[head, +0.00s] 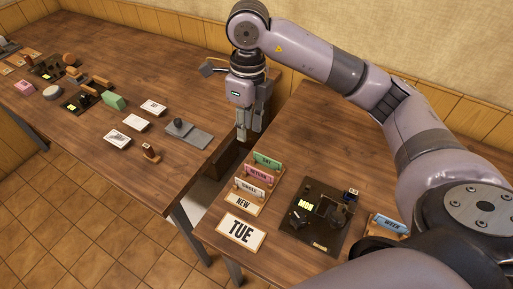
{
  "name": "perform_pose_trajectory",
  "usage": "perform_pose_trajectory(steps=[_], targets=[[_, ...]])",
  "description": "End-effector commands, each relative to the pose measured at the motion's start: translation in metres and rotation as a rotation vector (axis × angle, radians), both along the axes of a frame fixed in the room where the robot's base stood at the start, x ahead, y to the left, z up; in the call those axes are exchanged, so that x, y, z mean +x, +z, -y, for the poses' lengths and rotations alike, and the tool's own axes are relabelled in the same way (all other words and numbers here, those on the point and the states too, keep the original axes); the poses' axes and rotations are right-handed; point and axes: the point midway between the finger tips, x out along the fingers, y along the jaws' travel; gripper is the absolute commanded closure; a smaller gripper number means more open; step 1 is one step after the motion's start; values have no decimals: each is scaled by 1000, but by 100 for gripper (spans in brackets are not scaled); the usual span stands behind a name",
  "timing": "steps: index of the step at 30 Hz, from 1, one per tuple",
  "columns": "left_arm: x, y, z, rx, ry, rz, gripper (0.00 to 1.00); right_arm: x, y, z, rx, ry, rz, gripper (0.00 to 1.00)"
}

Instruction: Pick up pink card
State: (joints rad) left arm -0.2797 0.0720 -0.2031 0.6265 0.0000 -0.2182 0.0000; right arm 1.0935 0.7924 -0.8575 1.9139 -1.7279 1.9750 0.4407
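The pink card (259,173) with dark lettering stands upright in a wooden holder on the near right table, between a green card (267,160) behind it and a white card (249,187) in front. My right gripper (248,132) points down beyond and to the left of the cards, near the table's left edge. It is apart from the pink card. Its fingers look spread with nothing between them. My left gripper is not in view.
A "TUE" card (241,231) and a "NEW" card (243,204) lie nearer. A gap separates this table from the left table (150,195), which holds blocks, stamps and cards.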

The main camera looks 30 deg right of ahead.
Motion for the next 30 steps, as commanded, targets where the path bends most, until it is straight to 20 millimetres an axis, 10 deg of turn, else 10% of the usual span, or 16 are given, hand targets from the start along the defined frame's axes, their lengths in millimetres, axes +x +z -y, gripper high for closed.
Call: perform_pose_trajectory(steps=[13, 30], targets=[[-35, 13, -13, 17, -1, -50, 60, -2, -59, 11, -59, -6, 17, 73], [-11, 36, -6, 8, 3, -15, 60, -1, -130, 9, -57, -5, 18, 73]])
